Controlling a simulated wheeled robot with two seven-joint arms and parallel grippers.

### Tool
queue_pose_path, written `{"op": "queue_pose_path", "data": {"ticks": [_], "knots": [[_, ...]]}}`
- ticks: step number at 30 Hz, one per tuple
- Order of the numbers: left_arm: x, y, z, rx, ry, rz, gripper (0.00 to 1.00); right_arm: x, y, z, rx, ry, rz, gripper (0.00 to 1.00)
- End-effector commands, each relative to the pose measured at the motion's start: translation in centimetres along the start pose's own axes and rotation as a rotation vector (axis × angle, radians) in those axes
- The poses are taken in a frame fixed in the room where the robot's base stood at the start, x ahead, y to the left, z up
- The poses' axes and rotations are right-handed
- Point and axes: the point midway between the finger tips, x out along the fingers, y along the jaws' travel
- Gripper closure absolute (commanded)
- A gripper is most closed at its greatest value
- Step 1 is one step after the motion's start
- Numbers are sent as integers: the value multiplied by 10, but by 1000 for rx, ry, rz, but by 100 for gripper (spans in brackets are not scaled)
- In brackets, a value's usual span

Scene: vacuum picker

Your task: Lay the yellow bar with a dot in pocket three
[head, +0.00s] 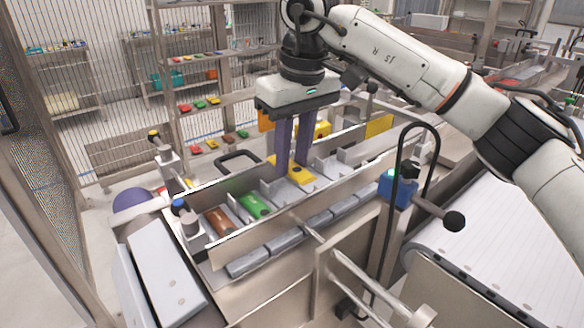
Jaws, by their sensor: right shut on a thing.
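My right gripper (293,170) points down over the pocketed tray (331,169), its two purple fingers shut on a yellow bar (298,176). The bar is at the pocket just right of the green bar's pocket, counting third from the left end. I cannot tell whether it rests on the pocket floor or hangs just above it. A small dark mark shows on its top, partly hidden by the fingers. A brown bar (217,221) lies in the leftmost pocket and a green bar (253,206) in the second. My left gripper is out of view.
Grey blocks (283,238) line the tray's front side. A blue box (394,187) with a black hose stands right of the tray, before a white conveyor (500,220). Other yellow pieces (322,129) lie behind the gripper. Shelves with coloured bars (197,103) stand behind.

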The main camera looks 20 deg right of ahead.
Motion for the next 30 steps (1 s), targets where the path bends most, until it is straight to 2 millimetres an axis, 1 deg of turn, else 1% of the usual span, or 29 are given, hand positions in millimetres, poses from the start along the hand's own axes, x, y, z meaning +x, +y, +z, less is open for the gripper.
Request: {"op": "queue_pose_path", "data": {"ticks": [1, 3, 5, 13, 24, 27, 28, 30], "knots": [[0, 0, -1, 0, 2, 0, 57, 10, 0, 2, -1, -4, 0, 100], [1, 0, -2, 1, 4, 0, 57, 20, 0, 3, -1, -3, 0, 100], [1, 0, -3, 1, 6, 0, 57, 24, 0, 4, -1, -1, 0, 100], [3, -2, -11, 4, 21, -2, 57, 26, 0, 4, 0, 0, 1, 100], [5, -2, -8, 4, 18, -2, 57, 37, 0, 6, 0, -1, 0, 100], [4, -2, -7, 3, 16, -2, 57, 37, 0, 6, 0, 0, 0, 100], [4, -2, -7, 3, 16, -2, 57, 37, 0, 6, 0, -1, 0, 72], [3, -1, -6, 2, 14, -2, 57, 37, 0, 6, 0, -1, 0, 61]]}}
